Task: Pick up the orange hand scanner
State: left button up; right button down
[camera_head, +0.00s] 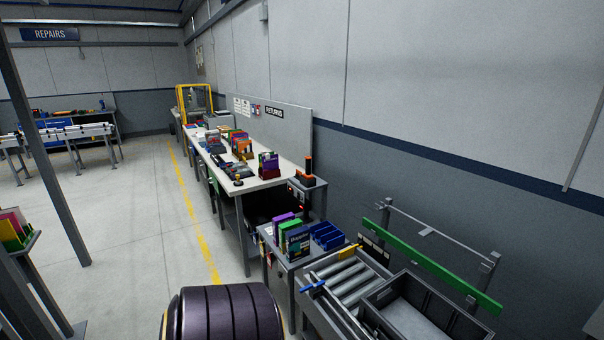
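A small upright orange-and-black object (308,164) stands on a small grey stand (316,183) at the near end of the long returns bench. It looks like the orange hand scanner, but it is too small to be sure. A dark post with an orange-red part shows just below it. Neither of my grippers is in view.
The long white bench (262,184) along the right wall holds several colourful boxes. Before it stand a low table with boxes and a blue bin (327,235), a roller conveyor (345,272) and a dark crate (420,305). The floor left of the yellow line (190,205) is mostly clear.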

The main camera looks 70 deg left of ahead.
aim_at(308, 176)
jog(key=j+u, duration=0.15)
jog(key=j, duration=0.4)
jog(key=j+u, duration=0.1)
jog(key=j, duration=0.45)
jog(key=i+j+u, duration=0.15)
jog(key=j, duration=0.35)
jog(key=j+u, duration=0.1)
jog(key=j, duration=0.45)
jog(key=i+j+u, duration=0.15)
jog(key=j, duration=0.35)
jog(key=i+j+u, duration=0.1)
jog(key=j, duration=0.45)
jog(key=i+j+u, duration=0.15)
jog(key=j, duration=0.35)
jog(key=i+j+u, duration=0.15)
jog(key=j, duration=0.3)
